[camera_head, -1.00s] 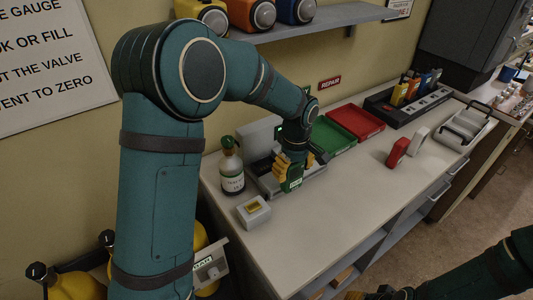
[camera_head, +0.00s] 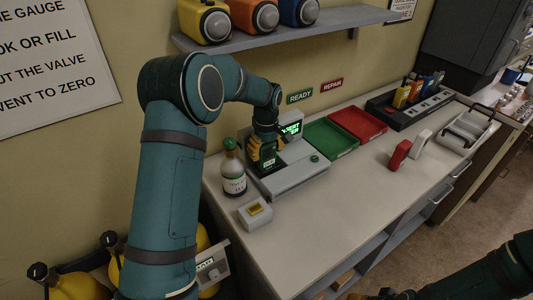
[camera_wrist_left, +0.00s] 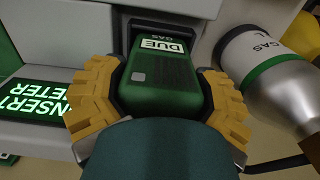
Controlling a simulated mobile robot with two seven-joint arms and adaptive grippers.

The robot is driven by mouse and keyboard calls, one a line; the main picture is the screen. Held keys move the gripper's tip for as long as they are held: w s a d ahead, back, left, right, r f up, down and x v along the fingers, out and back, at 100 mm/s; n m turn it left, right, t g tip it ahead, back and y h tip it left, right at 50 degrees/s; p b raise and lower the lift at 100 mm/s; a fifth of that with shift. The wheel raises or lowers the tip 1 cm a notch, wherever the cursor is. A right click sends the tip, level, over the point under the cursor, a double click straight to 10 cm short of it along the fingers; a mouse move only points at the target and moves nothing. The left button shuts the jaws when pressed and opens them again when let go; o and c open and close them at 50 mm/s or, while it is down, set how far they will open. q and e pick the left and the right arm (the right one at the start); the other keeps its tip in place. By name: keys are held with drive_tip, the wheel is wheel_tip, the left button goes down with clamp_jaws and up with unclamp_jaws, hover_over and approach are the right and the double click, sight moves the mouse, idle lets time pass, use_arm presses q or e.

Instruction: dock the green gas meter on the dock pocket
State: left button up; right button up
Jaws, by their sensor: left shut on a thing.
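The green gas meter (camera_head: 268,158) is between the yellow fingers of my left gripper (camera_head: 262,150), at the grey dock station (camera_head: 300,178). In the left wrist view the meter (camera_wrist_left: 160,75), labelled DUE and GAS, is gripped by my left gripper (camera_wrist_left: 160,105) from both sides. The far end of the meter is at the dark dock pocket (camera_wrist_left: 165,24); I cannot tell whether it is seated. The lit green screen (camera_wrist_left: 38,105) reads INSERT METER. My right gripper (camera_head: 388,293) is partly in view at the bottom edge, dark, its jaws unclear.
A gas bottle (camera_head: 233,175) with a green band stands close left of the dock. A small grey box (camera_head: 255,214) sits in front. A green tray (camera_head: 331,138) and a red tray (camera_head: 359,123) lie to the right.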

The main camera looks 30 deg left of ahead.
use_arm(q)
drive_tip(key=shift+f, duration=0.35)
drive_tip(key=shift+f, duration=0.15)
drive_tip(key=o, duration=1.3)
wheel_tip(320, 180, up, 8)
drive_tip(key=shift+f+p, duration=0.1)
drive_tip(key=shift+p, duration=0.35)
drive_tip(key=shift+d+f, duration=0.1)
